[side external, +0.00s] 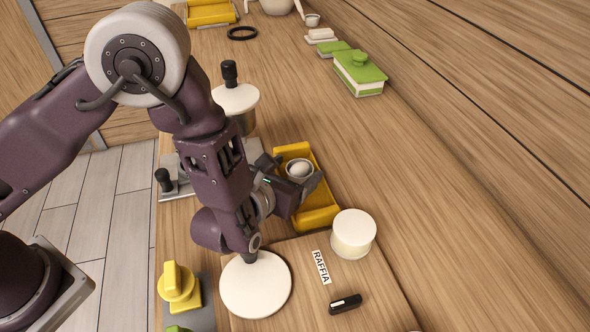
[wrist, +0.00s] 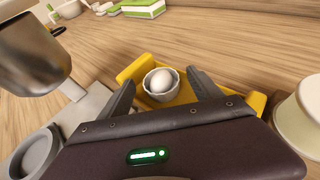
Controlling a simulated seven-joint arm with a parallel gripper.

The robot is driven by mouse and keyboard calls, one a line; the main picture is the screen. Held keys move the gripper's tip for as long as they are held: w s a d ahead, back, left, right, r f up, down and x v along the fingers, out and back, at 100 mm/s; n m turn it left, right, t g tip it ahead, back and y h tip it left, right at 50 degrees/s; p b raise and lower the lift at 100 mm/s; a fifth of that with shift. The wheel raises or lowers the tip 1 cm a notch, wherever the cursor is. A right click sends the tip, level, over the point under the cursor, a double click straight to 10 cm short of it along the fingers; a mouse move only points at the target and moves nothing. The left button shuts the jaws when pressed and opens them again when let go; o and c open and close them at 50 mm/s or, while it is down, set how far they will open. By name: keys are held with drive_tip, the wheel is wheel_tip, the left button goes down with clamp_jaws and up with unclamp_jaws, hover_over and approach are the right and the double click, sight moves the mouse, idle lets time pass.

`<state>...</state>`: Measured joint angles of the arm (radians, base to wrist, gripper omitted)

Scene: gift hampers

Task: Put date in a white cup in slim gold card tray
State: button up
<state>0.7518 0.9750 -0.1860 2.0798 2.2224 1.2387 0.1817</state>
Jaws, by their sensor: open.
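A white cup (wrist: 150,91) with a pale, egg-shaped piece (wrist: 162,82) inside, which may be the date, is in the gold card tray (wrist: 255,98). The cup (side external: 290,166) and its pale contents (side external: 300,169) also show in the side external view, in the yellow-gold tray (side external: 318,217). My gripper (wrist: 163,80) is open, with one finger on each side of the cup. I cannot tell whether the fingers touch it. The gripper body hides the near part of the tray.
A white round tub (side external: 353,233) stands close to the tray's right end. A RAFFIA label (side external: 321,267), a black marker (side external: 345,304) and a white disc (side external: 255,285) lie on the near board. A metal pot (wrist: 30,50) stands left of the gripper.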

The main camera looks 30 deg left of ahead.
drive_tip(key=s+r, duration=0.1)
drive_tip(key=s, duration=0.1)
drive_tip(key=s+r, duration=0.2)
drive_tip(key=shift+s, duration=0.1)
wheel_tip(320, 180, up, 6)
drive_tip(key=shift+f, duration=0.1)
